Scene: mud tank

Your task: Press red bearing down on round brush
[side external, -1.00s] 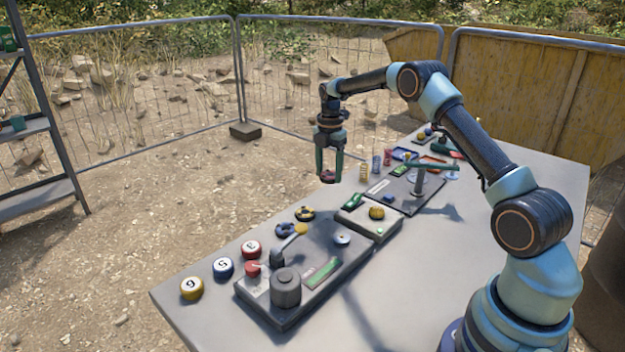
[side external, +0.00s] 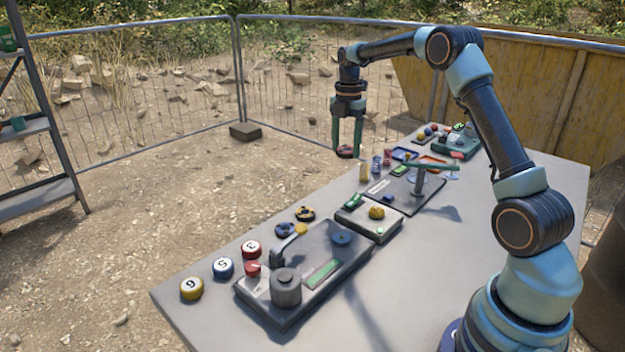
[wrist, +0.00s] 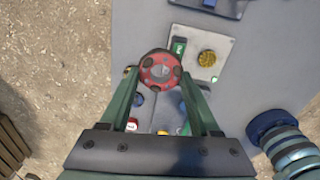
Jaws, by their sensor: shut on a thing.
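The red bearing (side external: 345,151) is a red and dark ring with a pale centre. My gripper (side external: 346,150) is shut on it and holds it in the air beyond the table's far left edge. In the wrist view the red bearing (wrist: 161,70) sits between the fingertips. A small yellow round piece (side external: 376,212), likely the round brush, stands upright on a grey plate with green parts. It also shows in the wrist view (wrist: 207,58), to the right of the bearing. My gripper is well above and apart from it.
A larger dark board (side external: 318,265) with a grey drum and lever stands in front. Numbered weights (side external: 223,267) and two other bearings (side external: 304,213) lie along the left edge. A green-topped post (side external: 420,180), springs and trays stand further back.

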